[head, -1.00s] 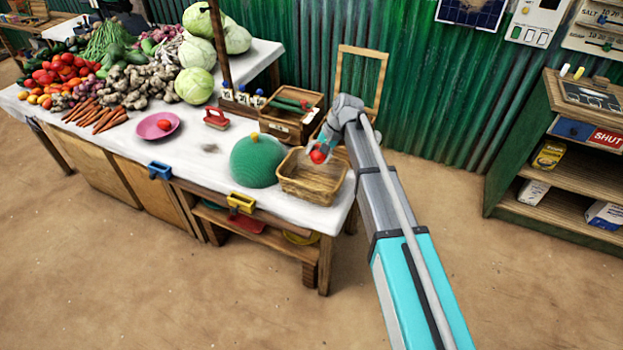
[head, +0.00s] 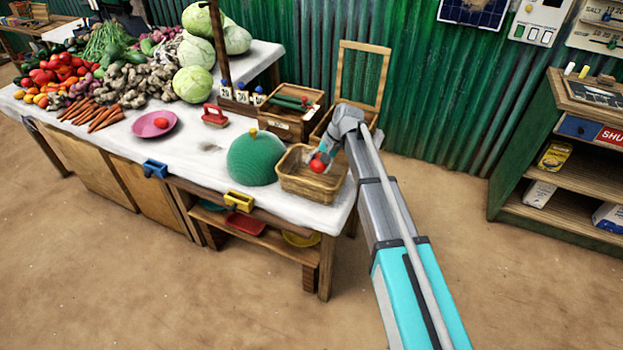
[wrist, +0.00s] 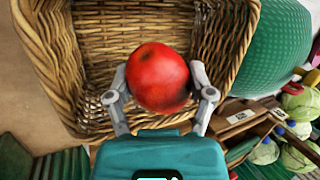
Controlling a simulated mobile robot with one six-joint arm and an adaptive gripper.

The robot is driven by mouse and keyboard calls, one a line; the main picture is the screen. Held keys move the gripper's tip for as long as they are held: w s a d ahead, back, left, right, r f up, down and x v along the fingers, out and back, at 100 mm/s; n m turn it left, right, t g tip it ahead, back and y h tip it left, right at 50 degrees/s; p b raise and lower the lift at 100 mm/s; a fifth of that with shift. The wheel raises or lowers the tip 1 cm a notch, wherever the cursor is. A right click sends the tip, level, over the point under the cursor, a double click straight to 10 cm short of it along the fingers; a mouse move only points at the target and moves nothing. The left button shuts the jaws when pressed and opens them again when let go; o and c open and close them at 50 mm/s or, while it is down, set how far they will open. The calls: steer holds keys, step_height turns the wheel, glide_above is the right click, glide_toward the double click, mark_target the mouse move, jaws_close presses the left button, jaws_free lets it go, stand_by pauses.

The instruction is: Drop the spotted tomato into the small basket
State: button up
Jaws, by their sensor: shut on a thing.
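The red tomato with dark spots (wrist: 158,76) is between the two fingers of my gripper (wrist: 160,95) in the wrist view. My gripper is shut on it. The small wicker basket (head: 291,185) stands on the white-topped stall near its right end. In the wrist view the basket (wrist: 232,45) opens behind the tomato, and its visible inside looks empty. In the head view the tomato (head: 317,165) is over the basket's opening, toward the back right. I cannot tell exactly how high it is held.
A green dome (head: 254,160) stands close to the basket's left. A wooden box (head: 286,124) is behind it. A pink plate (head: 141,127) with another red tomato (head: 161,123) lies further left. A shelf unit (head: 540,185) stands apart at the right.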

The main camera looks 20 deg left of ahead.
stand_by(0.3)
steer(key=o, duration=1.2)
steer(key=shift+o, duration=0.2)
